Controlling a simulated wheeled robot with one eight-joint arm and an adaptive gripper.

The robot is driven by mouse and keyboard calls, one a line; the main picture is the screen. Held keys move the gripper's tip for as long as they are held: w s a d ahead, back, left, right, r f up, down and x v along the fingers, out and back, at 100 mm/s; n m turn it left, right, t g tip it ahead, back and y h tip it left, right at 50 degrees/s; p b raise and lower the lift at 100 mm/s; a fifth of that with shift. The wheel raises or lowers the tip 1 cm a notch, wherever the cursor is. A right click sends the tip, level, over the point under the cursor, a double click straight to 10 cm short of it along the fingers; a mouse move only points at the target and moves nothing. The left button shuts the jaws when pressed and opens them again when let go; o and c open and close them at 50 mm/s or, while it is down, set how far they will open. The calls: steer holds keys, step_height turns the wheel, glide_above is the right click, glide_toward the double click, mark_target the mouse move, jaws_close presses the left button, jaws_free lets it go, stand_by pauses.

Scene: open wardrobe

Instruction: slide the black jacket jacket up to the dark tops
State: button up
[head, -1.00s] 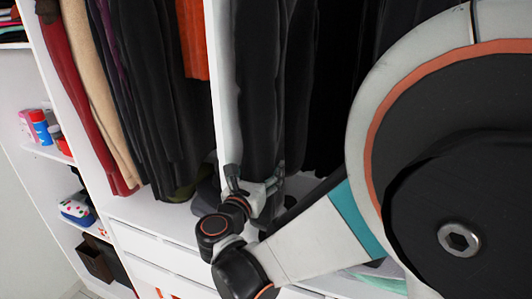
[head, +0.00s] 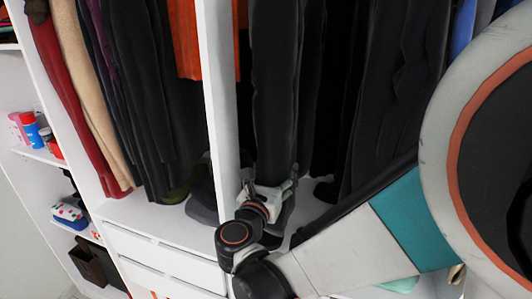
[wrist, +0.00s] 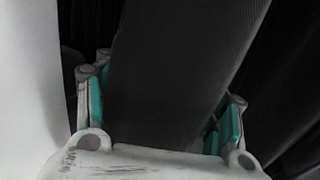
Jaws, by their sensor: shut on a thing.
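The black jacket (head: 274,90) hangs in the right wardrobe bay, just right of the white upright panel. My gripper (head: 268,190) is shut on its lower end, and the jacket hangs nearly straight. In the wrist view the dark cloth (wrist: 175,70) passes between the two teal-padded fingers (wrist: 165,125). The dark tops (head: 395,90) hang to the right of the jacket. A narrow dark gap and other dark cloth lie between them, and their exact border is hard to tell. The hanging rail is out of view.
The white upright panel (head: 220,100) stands close left of my gripper. Beyond it hang red, beige, dark and orange clothes (head: 185,40). White drawers (head: 165,255) lie below. Blue garments (head: 465,25) hang at the far right. Small shelves (head: 45,155) are at left.

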steer(key=shift+s+d, duration=0.35)
steer(key=shift+d, duration=0.55)
steer(key=shift+s+d, duration=0.3)
steer(key=shift+d, duration=0.55)
steer(key=shift+s+d, duration=0.35)
steer(key=shift+d, duration=0.55)
steer(key=o, duration=1.8)
steer(key=shift+d, duration=0.1)
steer(key=shift+s, duration=0.15)
steer(key=v, duration=0.7)
steer(key=shift+s+a, duration=0.2)
steer(key=shift+s, duration=0.15)
steer(key=shift+w+r, duration=0.1)
